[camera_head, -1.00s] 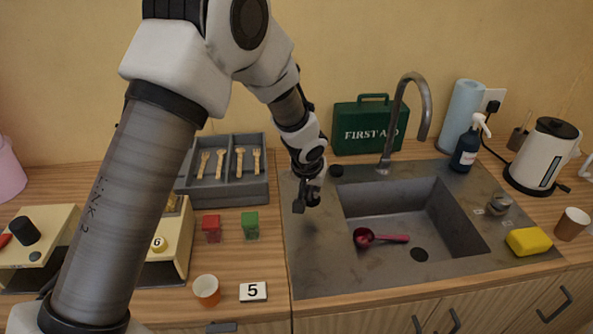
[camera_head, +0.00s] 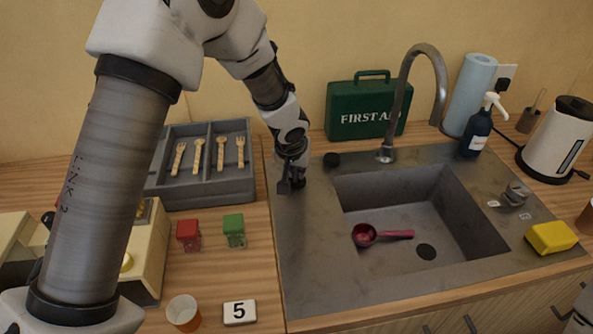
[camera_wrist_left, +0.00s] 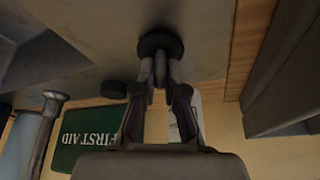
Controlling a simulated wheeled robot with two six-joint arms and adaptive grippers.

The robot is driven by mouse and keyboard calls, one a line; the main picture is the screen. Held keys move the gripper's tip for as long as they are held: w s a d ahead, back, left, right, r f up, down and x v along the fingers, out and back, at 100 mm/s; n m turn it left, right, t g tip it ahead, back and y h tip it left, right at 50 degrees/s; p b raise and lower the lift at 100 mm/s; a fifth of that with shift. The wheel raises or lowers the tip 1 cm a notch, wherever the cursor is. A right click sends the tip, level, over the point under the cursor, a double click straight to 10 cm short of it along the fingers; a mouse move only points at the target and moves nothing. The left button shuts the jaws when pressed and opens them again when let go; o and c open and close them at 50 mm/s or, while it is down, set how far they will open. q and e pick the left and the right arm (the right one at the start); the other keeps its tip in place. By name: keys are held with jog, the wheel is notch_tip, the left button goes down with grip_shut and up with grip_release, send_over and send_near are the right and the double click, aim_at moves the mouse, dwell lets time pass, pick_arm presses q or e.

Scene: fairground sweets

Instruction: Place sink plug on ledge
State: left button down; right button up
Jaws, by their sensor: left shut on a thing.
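My left gripper (camera_head: 289,183) is over the steel ledge (camera_head: 305,245) to the left of the sink basin, fingers pointing down. In the left wrist view the gripper (camera_wrist_left: 161,75) is shut on the sink plug, a dark round disc (camera_wrist_left: 176,43) with a grey upright part between the fingertips. In the head view the plug is mostly hidden by the fingers. I cannot tell whether it touches the ledge. My right gripper is not in view.
A black round disc (camera_head: 332,160) lies on the steel behind the basin's left corner. The tap (camera_head: 386,153), first aid case (camera_head: 350,105) and cutlery tray (camera_head: 215,194) stand around the gripper.

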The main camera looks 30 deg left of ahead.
pick_arm(q)
jog(key=shift+f, duration=0.25)
jog(key=c, duration=1.2)
grip_release()
jog(key=shift+w, duration=0.15)
jog(key=shift+r+p, duration=0.5)
jog(key=shift+r, duration=0.1)
jog(key=p+v, duration=0.1)
jog(key=v, duration=1)
jog(key=shift+s+r, duration=0.2)
jog(key=shift+s, duration=0.05)
